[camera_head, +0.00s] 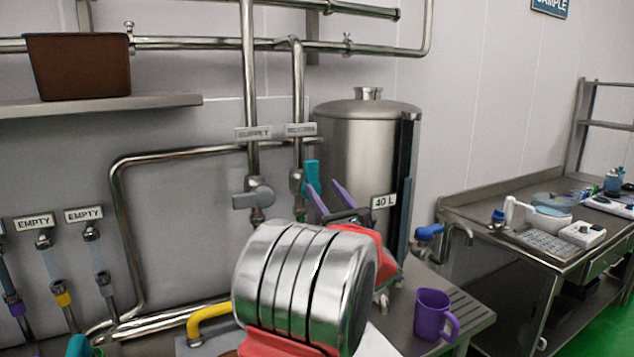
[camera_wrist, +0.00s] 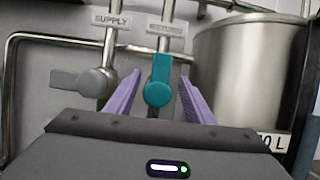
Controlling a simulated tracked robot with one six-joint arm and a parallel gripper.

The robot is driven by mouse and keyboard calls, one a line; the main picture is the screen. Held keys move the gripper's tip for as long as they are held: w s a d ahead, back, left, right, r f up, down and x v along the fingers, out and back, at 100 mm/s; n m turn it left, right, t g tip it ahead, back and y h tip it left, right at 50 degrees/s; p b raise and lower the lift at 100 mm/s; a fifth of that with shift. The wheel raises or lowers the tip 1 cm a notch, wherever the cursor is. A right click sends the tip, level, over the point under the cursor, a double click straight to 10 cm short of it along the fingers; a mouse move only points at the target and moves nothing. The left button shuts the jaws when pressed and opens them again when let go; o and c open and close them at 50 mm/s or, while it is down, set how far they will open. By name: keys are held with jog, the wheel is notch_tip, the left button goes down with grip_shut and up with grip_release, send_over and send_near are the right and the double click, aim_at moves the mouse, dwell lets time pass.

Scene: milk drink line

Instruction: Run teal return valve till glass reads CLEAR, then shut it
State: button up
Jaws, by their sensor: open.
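The teal return valve (camera_head: 312,173) sits on the right vertical pipe, under a tag that is hard to read. In the wrist view the teal valve (camera_wrist: 160,82) shows its handle upright, in line with the pipe, above a round hub. My gripper (camera_head: 324,186) is open, its purple fingers either side of the valve; in the wrist view the gripper (camera_wrist: 160,76) has gaps on both sides of the handle. Contact is not visible. Two signs at left read EMPTY (camera_head: 84,215), above short clear tube sections (camera_head: 101,259). I see no reading of CLEAR.
A grey valve (camera_head: 253,197) under the SUPPLY tag (camera_wrist: 117,20) stands close to the left, handle sideways. A steel tank (camera_head: 365,150) marked 40 L is close behind to the right. A purple mug (camera_head: 431,314) stands on the slatted bench. A brown bin (camera_head: 80,67) sits on a shelf.

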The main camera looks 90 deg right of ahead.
jog(key=shift+v, duration=2.35)
jog(key=shift+w, duration=0.1)
